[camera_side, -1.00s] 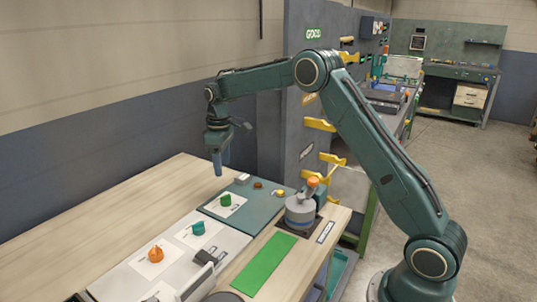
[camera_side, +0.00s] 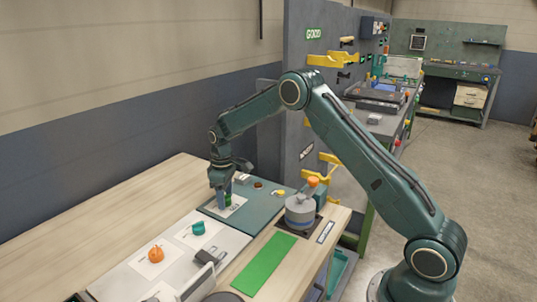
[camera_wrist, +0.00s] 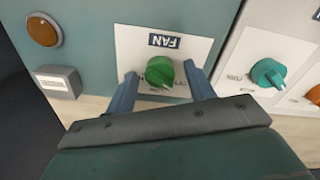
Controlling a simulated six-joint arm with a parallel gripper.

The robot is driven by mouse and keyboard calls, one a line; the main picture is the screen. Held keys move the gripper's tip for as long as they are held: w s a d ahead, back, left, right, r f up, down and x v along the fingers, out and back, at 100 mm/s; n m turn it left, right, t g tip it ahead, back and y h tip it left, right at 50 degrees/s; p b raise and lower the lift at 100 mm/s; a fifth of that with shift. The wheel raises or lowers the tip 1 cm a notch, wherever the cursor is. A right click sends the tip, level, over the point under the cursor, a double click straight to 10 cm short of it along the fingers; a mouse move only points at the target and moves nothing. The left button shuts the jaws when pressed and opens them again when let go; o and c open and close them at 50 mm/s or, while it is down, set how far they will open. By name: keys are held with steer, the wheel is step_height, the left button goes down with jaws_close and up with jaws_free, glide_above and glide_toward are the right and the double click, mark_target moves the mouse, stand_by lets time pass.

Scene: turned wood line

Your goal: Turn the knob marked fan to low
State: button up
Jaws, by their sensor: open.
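The green knob (camera_wrist: 160,72) sits on a white plate (camera_wrist: 130,40) marked FAN, on a teal panel (camera_wrist: 90,18). In the wrist view my gripper (camera_wrist: 163,78) is open, with one blue finger on each side of the knob; I cannot tell whether either touches it. A pale mark on the knob points toward its lower side. The small lettering around the knob is too blurred to read. In the side view my gripper (camera_side: 220,200) is down at the plate (camera_side: 237,207), and its fingers largely hide the knob.
A teal knob (camera_wrist: 268,73) stands on the neighbouring white panel, with an orange knob (camera_side: 155,254) farther along. An amber round lamp (camera_wrist: 42,31) and a grey labelled block (camera_wrist: 58,82) are beside the plate.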

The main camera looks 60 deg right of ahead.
steer(key=c, duration=1)
steer(key=shift+m, duration=0.3)
steer(key=m, duration=1.1)
stand_by(0.4)
steer(key=o, duration=1)
